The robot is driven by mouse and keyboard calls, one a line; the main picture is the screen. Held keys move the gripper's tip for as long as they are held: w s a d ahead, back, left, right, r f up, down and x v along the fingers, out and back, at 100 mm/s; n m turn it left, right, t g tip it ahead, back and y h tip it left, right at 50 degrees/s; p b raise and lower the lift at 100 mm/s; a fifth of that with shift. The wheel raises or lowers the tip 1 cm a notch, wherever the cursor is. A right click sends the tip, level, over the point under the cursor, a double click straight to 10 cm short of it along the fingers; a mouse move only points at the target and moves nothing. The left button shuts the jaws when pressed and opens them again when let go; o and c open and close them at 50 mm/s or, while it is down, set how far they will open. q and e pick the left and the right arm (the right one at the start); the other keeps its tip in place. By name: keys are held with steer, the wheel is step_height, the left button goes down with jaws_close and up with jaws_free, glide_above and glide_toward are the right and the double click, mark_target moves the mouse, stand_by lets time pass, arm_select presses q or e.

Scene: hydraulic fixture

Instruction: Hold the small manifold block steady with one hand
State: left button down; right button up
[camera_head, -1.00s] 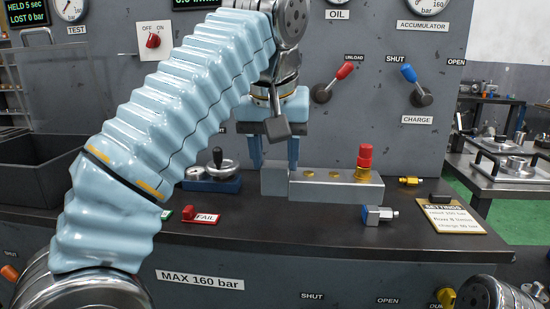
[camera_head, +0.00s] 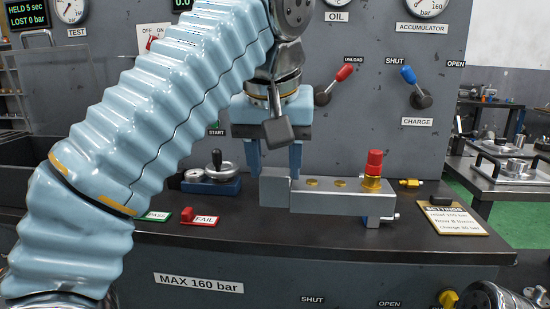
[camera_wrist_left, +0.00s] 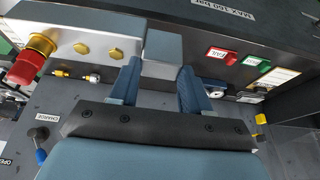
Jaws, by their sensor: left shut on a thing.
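My left gripper (camera_head: 274,171) comes down from above and is shut on the block's left end. In the left wrist view, its two blue fingers (camera_wrist_left: 160,82) stand on either side of the block's end (camera_wrist_left: 162,50). My right gripper is out of view.
A brass fitting (camera_head: 410,183) and a settings clipboard (camera_head: 450,217) lie right. A panel with levers rises behind.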

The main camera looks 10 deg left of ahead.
mark_target(274, 181)
arm_select(q)
steer(key=shift+f+b, duration=1.75)
steer(key=shift+f, duration=0.5)
step_height(274, 181, down, 7)
steer(key=b, duration=0.6)
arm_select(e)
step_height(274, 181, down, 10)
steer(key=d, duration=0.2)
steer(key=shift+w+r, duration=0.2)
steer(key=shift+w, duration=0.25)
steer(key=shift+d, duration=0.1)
